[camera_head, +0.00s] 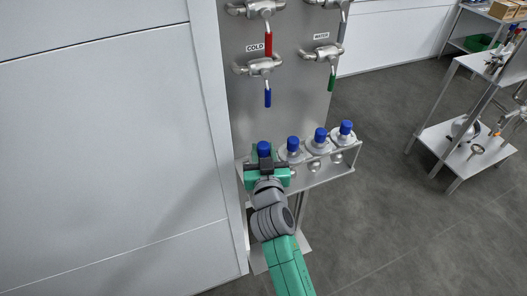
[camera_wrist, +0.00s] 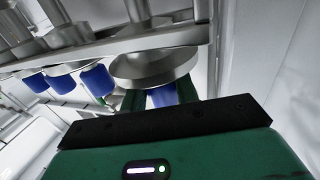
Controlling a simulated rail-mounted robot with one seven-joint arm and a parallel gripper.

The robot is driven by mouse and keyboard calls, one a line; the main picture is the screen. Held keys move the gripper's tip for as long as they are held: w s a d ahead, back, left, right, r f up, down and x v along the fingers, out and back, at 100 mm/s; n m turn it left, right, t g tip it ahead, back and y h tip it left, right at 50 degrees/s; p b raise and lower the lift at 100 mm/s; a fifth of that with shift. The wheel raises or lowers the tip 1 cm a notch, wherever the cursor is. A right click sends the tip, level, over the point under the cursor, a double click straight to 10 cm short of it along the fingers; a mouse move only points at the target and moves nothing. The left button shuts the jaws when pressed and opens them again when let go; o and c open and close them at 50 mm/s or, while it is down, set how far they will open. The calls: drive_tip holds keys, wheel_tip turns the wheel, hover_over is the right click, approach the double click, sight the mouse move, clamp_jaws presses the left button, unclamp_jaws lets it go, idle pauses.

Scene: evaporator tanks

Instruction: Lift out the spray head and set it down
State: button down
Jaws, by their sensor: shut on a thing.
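My gripper (camera_head: 264,160) is at the left end of a metal rack (camera_head: 325,177). It is shut on the blue top of the leftmost spray head (camera_head: 264,148). In the wrist view the blue top sits between the two green fingers of my gripper (camera_wrist: 160,97), and the round metal flange of the spray head (camera_wrist: 150,70) shows beyond them, close to the rack. I cannot tell whether the flange touches the rack. My gripper hides most of this spray head in the head view.
Three similar blue-topped heads (camera_head: 319,139) stand in the rack to the right. Valves with red, blue (camera_head: 267,97) and green handles are on the panel above. A white wall (camera_head: 110,140) is close on the left. Shelves (camera_head: 462,150) stand far right across open floor.

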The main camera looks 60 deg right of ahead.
drive_tip(key=shift+f+b, duration=0.75)
drive_tip(key=shift+b, duration=0.05)
drive_tip(key=c, duration=1)
unclamp_jaws()
drive_tip(key=shift+f, duration=0.1)
drive_tip(key=v, duration=0.7)
drive_tip(key=shift+s+a, duration=0.2)
drive_tip(key=shift+a, duration=0.15)
